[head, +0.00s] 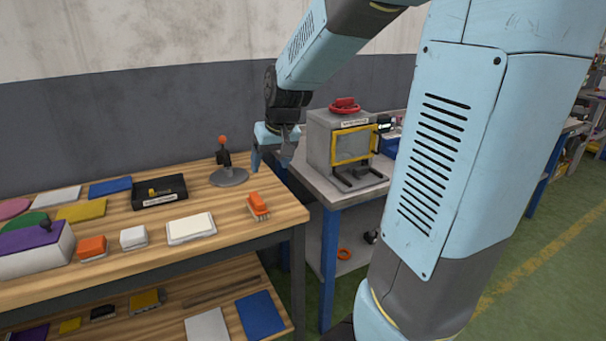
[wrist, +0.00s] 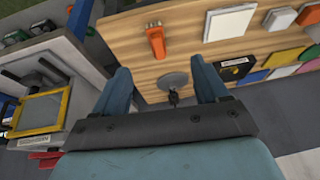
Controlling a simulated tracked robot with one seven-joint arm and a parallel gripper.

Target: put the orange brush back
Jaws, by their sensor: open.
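An orange brush (head: 258,205) with pale bristles lies on the wooden bench top near its right end. It also shows in the wrist view (wrist: 155,40), beyond my fingertips. A second, blockier orange piece (head: 92,247) with a pale base sits at the front left of the bench. My gripper (head: 272,158) is open and empty, high at the bench's back right corner, apart from the brush. In the wrist view my two fingers (wrist: 160,68) are spread wide, with a grey round stand (wrist: 174,81) showing between them.
A stand with an orange-tipped post (head: 228,177) is left of my gripper. A black tray (head: 160,192), a white block (head: 190,228) and coloured plates fill the bench's left. A grey machine with a yellow frame (head: 354,145) stands on the right table. Bare wood surrounds the brush.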

